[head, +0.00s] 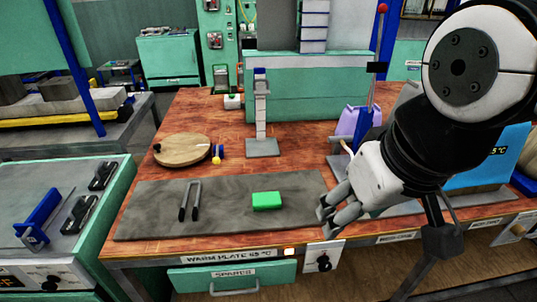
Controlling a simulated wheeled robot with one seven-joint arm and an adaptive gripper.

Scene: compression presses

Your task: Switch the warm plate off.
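The warm plate (228,220) is a flat dark grey slab on the wooden bench. A label (229,256) on the bench's front edge reads "WARM PLATE" with a temperature. A small orange-white lamp (290,252) beside the label is lit. To its right, a pale switch box (323,257) carries a black knob; its exact setting is too small to read. My gripper (333,214) is at the plate's right end, above and slightly right of the switch box in the picture, apart from the knob. Its fingers point down-left and overlap, so its opening is unclear. No held object shows.
A green block (267,201) and a dark U-shaped tool (190,199) lie on the plate. A round wooden board (182,150) and an upright stand (262,120) are behind. A drawer marked "SPARES" (232,278) is below. My arm hides part of the bench's right side.

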